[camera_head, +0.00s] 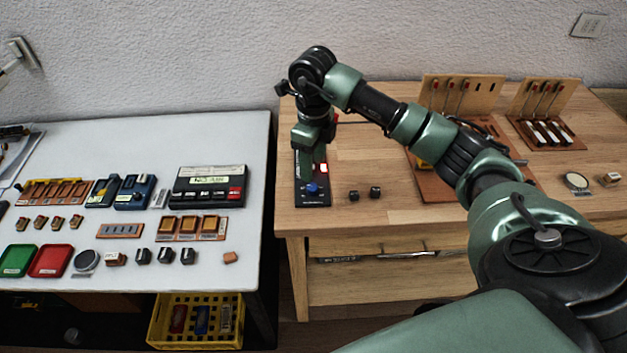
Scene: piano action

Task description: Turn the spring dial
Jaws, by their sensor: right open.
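A dark narrow panel (312,200) lies on the wooden table near its left edge. A blue knob (313,188), which looks like the spring dial, sits toward its front end, and a small red-lit part shows farther back. My right gripper (311,149) points down over the back part of the panel, behind the blue knob in the picture, and hides that part. It is open, and I see nothing held in it. Its fingertips are small and dark here, so I cannot tell their exact height. My left gripper is not in view.
Two small black blocks (364,193) stand right of the panel. Wooden racks (548,112) stand behind on the right. My right arm crosses over the wooden table. A white table (110,135) with several trays, boxes and blocks stands at the left.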

